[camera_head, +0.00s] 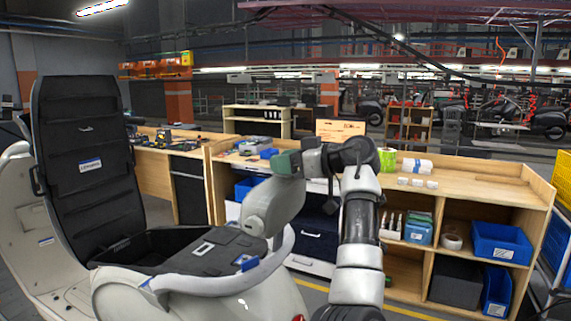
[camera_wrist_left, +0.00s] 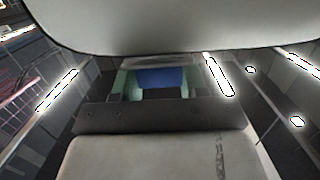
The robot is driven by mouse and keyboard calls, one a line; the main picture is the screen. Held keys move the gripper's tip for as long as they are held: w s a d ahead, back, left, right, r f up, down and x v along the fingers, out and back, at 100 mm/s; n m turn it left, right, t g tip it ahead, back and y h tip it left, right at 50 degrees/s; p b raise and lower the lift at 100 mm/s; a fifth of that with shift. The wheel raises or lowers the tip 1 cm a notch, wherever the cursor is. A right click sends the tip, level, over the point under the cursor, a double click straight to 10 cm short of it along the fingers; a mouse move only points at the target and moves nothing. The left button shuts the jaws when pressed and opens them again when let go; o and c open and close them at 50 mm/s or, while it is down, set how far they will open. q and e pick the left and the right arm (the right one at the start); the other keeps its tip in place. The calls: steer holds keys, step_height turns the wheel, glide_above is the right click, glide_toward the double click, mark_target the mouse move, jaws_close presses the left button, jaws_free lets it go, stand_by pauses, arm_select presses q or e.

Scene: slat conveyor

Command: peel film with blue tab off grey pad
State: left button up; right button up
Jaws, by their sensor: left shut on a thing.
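The grey pad (camera_head: 268,208) is a smooth rounded piece standing at the rear of the scooter, right of its open seat compartment. It also shows as a broad grey surface across the top of the left wrist view (camera_wrist_left: 180,25). My left gripper (camera_head: 287,163) is at the pad's upper edge, its green-tinted fingers pointing left. In the left wrist view the blue tab (camera_wrist_left: 160,78) shows between the fingers of this gripper (camera_wrist_left: 158,88), which is shut on it. My right gripper is out of view.
The scooter's black seat (camera_head: 85,140) is tipped up at the left. A dark compartment (camera_head: 150,250) lies open below the pad. A wooden workbench (camera_head: 470,185) with blue bins (camera_head: 500,243) stands behind and to the right.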

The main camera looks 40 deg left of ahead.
arm_select(q)
step_height(320, 180, up, 6)
steer(key=s+d+p, duration=0.2)
steer(key=shift+s+d+r, duration=0.15)
steer(key=shift+s+d, duration=0.1)
stand_by(0.3)
step_height(320, 180, up, 7)
steer(key=s+d+p, duration=0.2)
steer(key=p, duration=0.1)
steer(key=shift+s+d, duration=0.3)
steer(key=shift+s, duration=0.05)
steer(key=shift+r+p, duration=0.1)
steer(key=shift+p, duration=0.2)
steer(key=r+p, duration=0.1)
steer(key=s+d+r, duration=0.1)
steer(key=r, duration=0.1)
steer(key=s+d+r+p, duration=0.1)
steer(key=r, duration=0.1)
steer(key=shift+p, duration=0.3)
steer(key=shift+r, duration=0.1)
